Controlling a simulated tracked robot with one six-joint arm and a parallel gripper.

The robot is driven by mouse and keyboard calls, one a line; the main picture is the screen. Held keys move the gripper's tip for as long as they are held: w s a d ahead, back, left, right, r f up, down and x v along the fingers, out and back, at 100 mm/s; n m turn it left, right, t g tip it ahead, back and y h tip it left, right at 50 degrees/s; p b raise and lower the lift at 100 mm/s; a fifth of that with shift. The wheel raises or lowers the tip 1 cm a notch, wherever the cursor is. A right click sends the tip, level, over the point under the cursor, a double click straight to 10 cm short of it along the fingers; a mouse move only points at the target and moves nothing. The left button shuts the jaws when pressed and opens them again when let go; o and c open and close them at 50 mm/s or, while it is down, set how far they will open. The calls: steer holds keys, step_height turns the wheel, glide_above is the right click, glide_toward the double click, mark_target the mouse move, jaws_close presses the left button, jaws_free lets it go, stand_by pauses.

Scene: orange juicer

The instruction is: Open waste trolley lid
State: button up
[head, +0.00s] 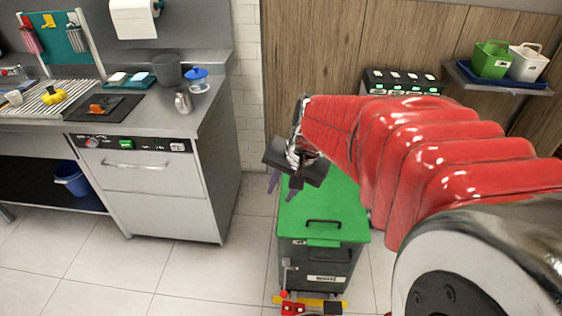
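The waste trolley (317,266) is a dark grey bin standing on the floor in the lower middle of the head view. Its green lid (336,213) lies flat and closed on top, with a black handle (323,223) near the front edge. My gripper (281,183) is above the lid's back left corner, at the end of my red-sleeved arm. Two fingers point downward and look spread apart, with nothing between them. Part of the lid's back is hidden behind my gripper and arm. A pedal area with red and yellow parts shows at the trolley's foot.
A steel counter (204,118) with a cabinet stands to the left, holding a pitcher, a pot and a blue-lidded container. A blue bucket (71,178) sits under it. A shelf at right holds green and white caddies (491,60). Tiled floor is free between counter and trolley.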

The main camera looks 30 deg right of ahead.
steer(key=w+d+f+m+y, duration=0.1)
steer(key=w+d+f+m, duration=0.2)
steer(key=d+f+m, duration=0.7)
steer(key=m, duration=0.5)
glide_above(326, 222)
steer(key=s+d, duration=0.4)
steer(key=s, duration=0.2)
step_height(326, 222, down, 10)
steer(key=shift+w+a+r+t, duration=0.1)
steer(key=shift+a+t, duration=0.1)
steer(key=shift+t, duration=0.2)
steer(key=x, duration=1.3)
steer(key=shift+w+a+f, duration=0.15)
steer(key=shift+a+f, duration=0.15)
steer(key=shift+a, duration=0.1)
jaws_close()
steer(key=shift+y, duration=0.3)
